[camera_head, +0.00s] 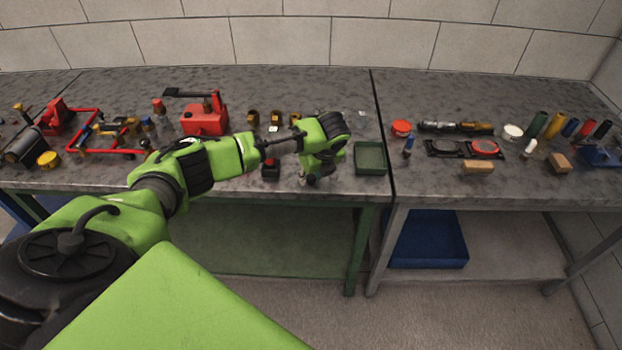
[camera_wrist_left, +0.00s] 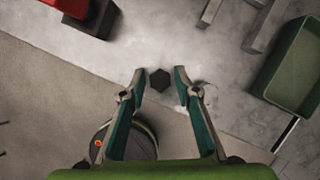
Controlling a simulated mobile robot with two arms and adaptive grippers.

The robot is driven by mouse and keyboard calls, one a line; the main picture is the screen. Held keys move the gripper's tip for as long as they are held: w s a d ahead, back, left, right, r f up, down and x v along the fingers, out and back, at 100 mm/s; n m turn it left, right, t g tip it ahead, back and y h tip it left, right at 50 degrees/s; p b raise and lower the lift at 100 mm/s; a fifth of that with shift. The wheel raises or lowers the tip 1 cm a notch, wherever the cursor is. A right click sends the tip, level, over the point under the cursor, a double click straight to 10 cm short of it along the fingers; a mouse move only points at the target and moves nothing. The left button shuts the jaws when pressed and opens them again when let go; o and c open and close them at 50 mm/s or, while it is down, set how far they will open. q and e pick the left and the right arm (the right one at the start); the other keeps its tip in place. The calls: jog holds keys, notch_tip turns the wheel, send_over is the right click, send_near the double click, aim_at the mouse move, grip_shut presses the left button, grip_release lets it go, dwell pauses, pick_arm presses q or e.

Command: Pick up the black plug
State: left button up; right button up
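The black plug (camera_wrist_left: 159,80) is a small dark hexagonal piece on the grey tabletop near its front edge in the left wrist view. My left gripper (camera_wrist_left: 160,74) is open and points down over the table. Its fingertips lie on either side of the plug in that view, with a gap on each side. I cannot tell how far the tips are above the table. In the head view my left gripper (camera_head: 312,179) is near the table's front edge, and I cannot make out the plug there. My right gripper is not in view.
A green tray (camera_head: 370,170) stands just right of my left gripper. A small red and black object (camera_head: 271,170) stands to its left. Small brass-coloured parts (camera_head: 253,118) and a red pump unit (camera_head: 205,118) are behind to the left. A seam divides the two tables.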

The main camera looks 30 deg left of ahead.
pick_arm(q)
grip_shut()
